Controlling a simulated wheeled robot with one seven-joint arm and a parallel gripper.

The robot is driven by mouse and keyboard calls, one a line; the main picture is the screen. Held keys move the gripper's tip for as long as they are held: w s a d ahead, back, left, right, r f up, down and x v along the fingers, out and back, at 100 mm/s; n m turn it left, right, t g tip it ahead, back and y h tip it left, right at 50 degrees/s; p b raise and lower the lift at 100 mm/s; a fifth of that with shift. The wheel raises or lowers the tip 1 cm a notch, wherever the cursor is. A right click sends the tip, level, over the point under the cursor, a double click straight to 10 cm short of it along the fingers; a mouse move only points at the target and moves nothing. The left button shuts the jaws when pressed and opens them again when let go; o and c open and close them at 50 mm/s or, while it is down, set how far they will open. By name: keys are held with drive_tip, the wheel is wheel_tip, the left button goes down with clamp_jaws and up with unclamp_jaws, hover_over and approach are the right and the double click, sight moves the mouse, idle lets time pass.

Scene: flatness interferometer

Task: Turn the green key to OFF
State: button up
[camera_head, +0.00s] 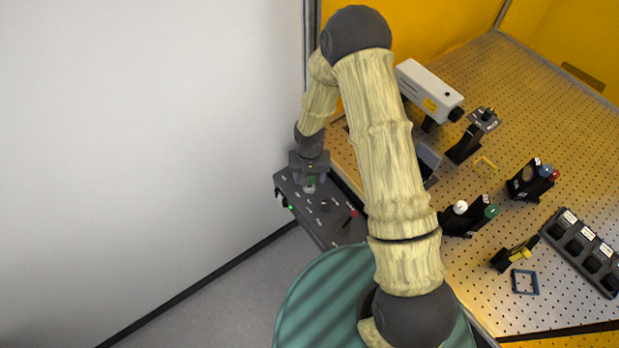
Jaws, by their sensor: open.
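The green key (310,184) sits on the dark control panel (322,228), at the panel's far left end. It shows as a small green patch with a pale part below it. My gripper (310,179) is over that end of the panel, pointing down, with the green key between or just under its fingers. The jaws are open. I cannot tell whether they touch the key. The key's angle and the labels around it are too small to read.
The panel also carries a red-tipped lever (351,216), black knobs and a lit green lamp (291,207). A perforated optical table (470,265) with a white laser box (428,88), several mounts and a black rack (582,250) lies right. A white wall (150,130) is left.

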drive_tip(key=shift+f, duration=1.3)
drive_tip(key=shift+c, duration=0.5)
